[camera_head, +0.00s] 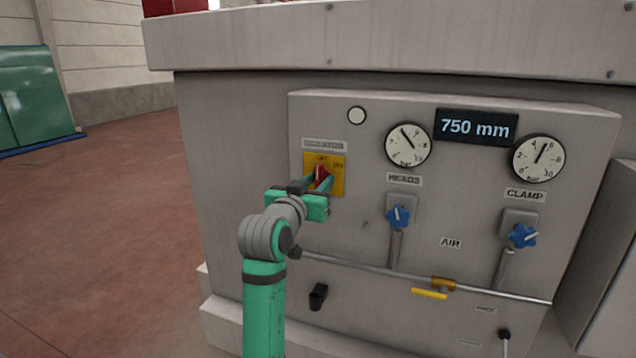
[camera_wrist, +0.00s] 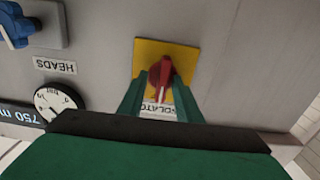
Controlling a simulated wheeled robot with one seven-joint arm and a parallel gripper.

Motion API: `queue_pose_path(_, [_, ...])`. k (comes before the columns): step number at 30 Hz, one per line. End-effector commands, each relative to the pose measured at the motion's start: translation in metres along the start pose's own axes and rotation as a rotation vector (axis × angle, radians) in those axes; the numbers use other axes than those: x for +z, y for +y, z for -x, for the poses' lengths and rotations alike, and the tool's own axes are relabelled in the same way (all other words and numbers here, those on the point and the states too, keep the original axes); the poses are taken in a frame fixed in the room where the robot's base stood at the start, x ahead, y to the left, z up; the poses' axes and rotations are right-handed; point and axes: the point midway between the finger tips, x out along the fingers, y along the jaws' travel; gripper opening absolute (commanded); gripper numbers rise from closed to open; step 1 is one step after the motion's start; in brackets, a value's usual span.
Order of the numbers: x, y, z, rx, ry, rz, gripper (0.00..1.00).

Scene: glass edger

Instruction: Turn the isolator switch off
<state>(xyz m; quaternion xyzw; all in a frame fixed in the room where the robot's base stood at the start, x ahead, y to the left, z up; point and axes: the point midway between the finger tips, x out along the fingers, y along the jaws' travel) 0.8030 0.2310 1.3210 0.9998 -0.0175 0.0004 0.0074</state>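The isolator switch is a red rotary handle (camera_head: 322,173) on a yellow plate (camera_head: 338,186), under an ISOLATOR label on the grey panel. In the wrist view, which is upside down, the red handle (camera_wrist: 160,75) points towards that label, so roughly upward on the panel. Small markings on the plate's upper part are hard to read. My gripper (camera_head: 320,182) is at the switch, its green fingers either side of the handle. In the wrist view my gripper (camera_wrist: 159,88) is open, with narrow gaps seemingly left beside the handle; contact is unclear.
Right of the switch are gauges (camera_head: 408,145), a 750 mm display (camera_head: 477,127) and blue HEADS (camera_head: 398,217) and CLAMP (camera_head: 522,236) knobs. A pipe with a yellow lever (camera_head: 429,294) runs below. The machine's ledge (camera_head: 420,45) overhangs above. Floor at left is clear.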

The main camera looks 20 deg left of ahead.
Motion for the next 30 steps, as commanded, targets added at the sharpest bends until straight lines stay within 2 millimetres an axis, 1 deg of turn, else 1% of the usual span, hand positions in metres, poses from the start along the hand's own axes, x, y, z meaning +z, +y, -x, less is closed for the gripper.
queue_pose_path(4, [0.000, -0.003, 0.006, -0.004, 0.000, 0.001, 0.31])
queue_pose_path(7, [0.000, -0.002, 0.018, -0.002, 0.001, 0.001, 0.31])
queue_pose_path(15, [0.000, 0.002, 0.068, 0.003, 0.001, 0.000, 0.31])
queue_pose_path(18, [0.000, 0.004, 0.084, 0.005, 0.002, 0.000, 0.31])
queue_pose_path(21, [0.000, 0.003, 0.096, 0.004, 0.001, 0.001, 0.31])
queue_pose_path(25, [0.001, 0.003, 0.105, 0.003, 0.000, 0.001, 0.31])
queue_pose_path(30, [0.000, 0.002, 0.108, 0.003, 0.000, 0.001, 0.31])
